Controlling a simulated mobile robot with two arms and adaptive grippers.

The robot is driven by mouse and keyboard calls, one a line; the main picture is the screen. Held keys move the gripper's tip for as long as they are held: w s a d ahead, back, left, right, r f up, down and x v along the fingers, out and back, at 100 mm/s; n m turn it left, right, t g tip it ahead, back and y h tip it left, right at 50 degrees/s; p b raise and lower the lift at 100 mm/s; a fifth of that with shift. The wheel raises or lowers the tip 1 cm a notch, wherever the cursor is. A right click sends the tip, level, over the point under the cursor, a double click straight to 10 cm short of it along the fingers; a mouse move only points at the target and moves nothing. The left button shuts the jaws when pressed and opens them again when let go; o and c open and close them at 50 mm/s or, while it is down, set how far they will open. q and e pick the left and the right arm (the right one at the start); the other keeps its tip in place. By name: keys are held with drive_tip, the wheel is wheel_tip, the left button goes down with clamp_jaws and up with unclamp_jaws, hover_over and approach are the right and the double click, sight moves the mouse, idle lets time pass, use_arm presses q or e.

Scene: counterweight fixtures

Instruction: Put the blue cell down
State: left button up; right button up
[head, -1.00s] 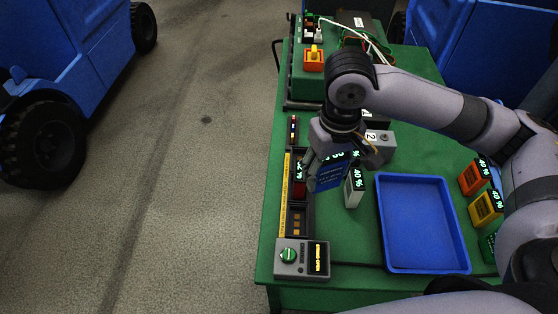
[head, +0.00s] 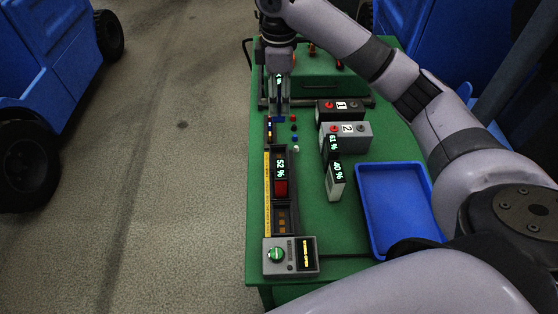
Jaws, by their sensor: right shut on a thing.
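The blue cell (head: 281,98) is between the fingers of my right gripper (head: 279,104), with part of its lit percent display showing at the top. The gripper is shut on it and hides most of it. It is over the far end of the long fixture strip (head: 267,190) on the green table's left side. I cannot tell whether the cell touches anything below. My left gripper is not in view.
A control box (head: 290,256) with a green knob ends the strip.

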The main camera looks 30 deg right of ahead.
sight(279, 119)
drive_tip(key=shift+f, duration=0.3)
wheel_tip(279, 119, down, 19)
drive_tip(key=shift+w+f+p, duration=0.1)
drive_tip(key=shift+f+p, duration=0.05)
drive_tip(key=shift+p, duration=0.75)
drive_tip(key=shift+f, duration=0.1)
drive_tip(key=o, duration=1.3)
wheel_tip(279, 119, up, 12)
drive_tip(key=shift+r+b, duration=0.15)
drive_tip(key=shift+b, duration=0.5)
